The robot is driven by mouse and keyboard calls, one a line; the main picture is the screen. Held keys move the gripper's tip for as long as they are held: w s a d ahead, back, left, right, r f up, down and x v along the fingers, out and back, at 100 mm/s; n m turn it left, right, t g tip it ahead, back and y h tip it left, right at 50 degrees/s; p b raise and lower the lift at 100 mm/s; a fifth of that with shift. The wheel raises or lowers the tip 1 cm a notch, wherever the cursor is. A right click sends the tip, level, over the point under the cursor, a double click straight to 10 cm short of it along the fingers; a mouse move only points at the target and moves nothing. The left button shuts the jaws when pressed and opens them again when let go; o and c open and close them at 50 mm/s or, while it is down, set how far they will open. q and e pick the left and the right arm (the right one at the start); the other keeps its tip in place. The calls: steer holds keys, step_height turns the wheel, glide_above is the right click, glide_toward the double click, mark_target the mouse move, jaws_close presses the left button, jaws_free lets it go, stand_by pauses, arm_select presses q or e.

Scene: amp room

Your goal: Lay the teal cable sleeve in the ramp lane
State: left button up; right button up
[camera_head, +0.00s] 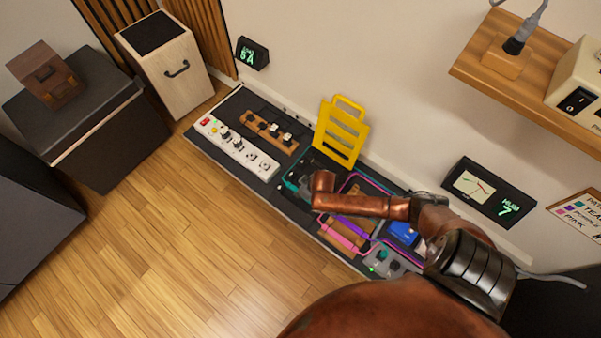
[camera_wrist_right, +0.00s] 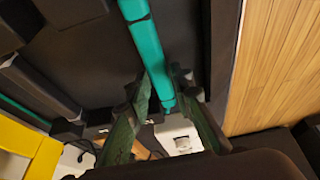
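In the right wrist view the teal cable sleeve (camera_wrist_right: 146,48) is a stiff, bright tube with dark bands, running from the top edge down over a dark surface. My right gripper (camera_wrist_right: 164,82) has its two green fingers on either side of the sleeve near its lower end, with little visible gap; it looks shut on it. In the head view my copper right arm covers the gripper, and a bit of teal (camera_head: 299,184) shows left of it. The ramp lane cannot be made out for certain; the arm hides much of the board. My left gripper is not in view.
A white power strip (camera_head: 235,148), a wooden block with plugs (camera_head: 262,132) and an upright yellow rack (camera_head: 341,133) stand on the dark bench. Pink and purple cables and a grey box (camera_head: 390,262) lie near my arm. A shelf (camera_head: 480,67) juts out at upper right.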

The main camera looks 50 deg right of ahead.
steer(key=o, duration=0.3)
steer(key=shift+o, duration=0.2)
steer(key=v, duration=1.2)
stand_by(0.4)
